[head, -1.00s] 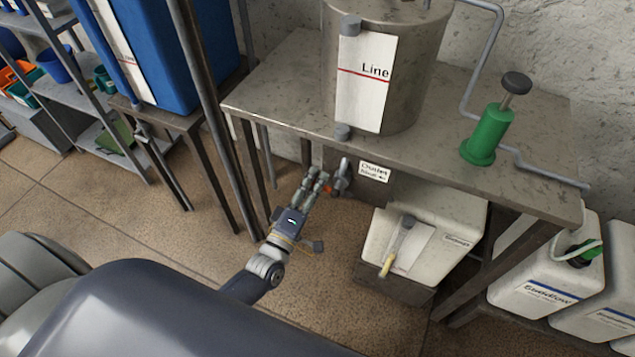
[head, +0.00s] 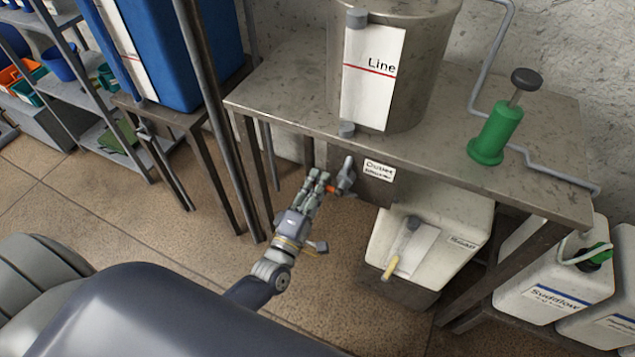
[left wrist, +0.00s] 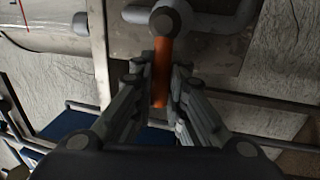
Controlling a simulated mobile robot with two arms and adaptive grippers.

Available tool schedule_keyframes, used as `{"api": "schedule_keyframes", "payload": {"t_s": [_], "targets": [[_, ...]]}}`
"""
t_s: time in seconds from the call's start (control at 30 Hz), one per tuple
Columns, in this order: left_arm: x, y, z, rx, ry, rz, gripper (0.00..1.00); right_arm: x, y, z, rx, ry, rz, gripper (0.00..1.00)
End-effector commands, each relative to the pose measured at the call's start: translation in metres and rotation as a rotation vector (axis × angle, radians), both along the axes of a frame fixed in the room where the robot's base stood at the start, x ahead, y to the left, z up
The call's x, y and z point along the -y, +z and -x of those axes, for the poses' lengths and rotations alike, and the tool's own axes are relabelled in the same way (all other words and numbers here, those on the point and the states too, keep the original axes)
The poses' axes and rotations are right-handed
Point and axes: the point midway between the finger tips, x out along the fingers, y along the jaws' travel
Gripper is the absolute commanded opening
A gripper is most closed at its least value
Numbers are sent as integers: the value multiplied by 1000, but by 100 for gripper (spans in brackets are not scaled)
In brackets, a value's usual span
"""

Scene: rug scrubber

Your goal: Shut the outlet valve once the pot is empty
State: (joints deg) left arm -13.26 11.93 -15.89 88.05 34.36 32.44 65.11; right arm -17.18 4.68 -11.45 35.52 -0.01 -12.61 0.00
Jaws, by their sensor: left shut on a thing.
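The metal pot (head: 430,75) stands on the bench, with a gauge strip and a white "Line" label on its front. I cannot see inside it or read a level. The outlet valve (head: 345,174) is under the bench's front edge, beside a small outlet sign (head: 379,170). Its orange lever shows in the left wrist view (left wrist: 161,68), pointing down from a grey pivot. My left gripper (head: 322,181) is at the valve, shut on this lever, which lies between its fingers (left wrist: 155,85). My right gripper is not in view.
A white container (head: 460,215) stands below the bench (head: 275,92). A green hand pump (head: 495,135) and a grey pipe are on top. More white jugs (head: 550,285) stand at right. Upright posts and bench legs are left of my gripper; the floor there is clear.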

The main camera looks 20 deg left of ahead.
Motion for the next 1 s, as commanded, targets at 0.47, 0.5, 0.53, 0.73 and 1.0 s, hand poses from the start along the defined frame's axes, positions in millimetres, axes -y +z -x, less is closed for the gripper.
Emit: {"api": "schedule_keyframes", "payload": {"t_s": [0.47,0.5,0.53,0.73,1.0], "targets": [[0,-3,2,-6,-1,4,33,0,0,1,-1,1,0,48],[0,-3,4,-6,-1,4,33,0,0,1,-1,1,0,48],[0,-4,6,-6,-1,3,33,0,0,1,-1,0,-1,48],[-1,-11,38,-10,-2,2,33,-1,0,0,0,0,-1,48],[-3,-22,93,-12,-1,4,33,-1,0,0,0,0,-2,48]]}}
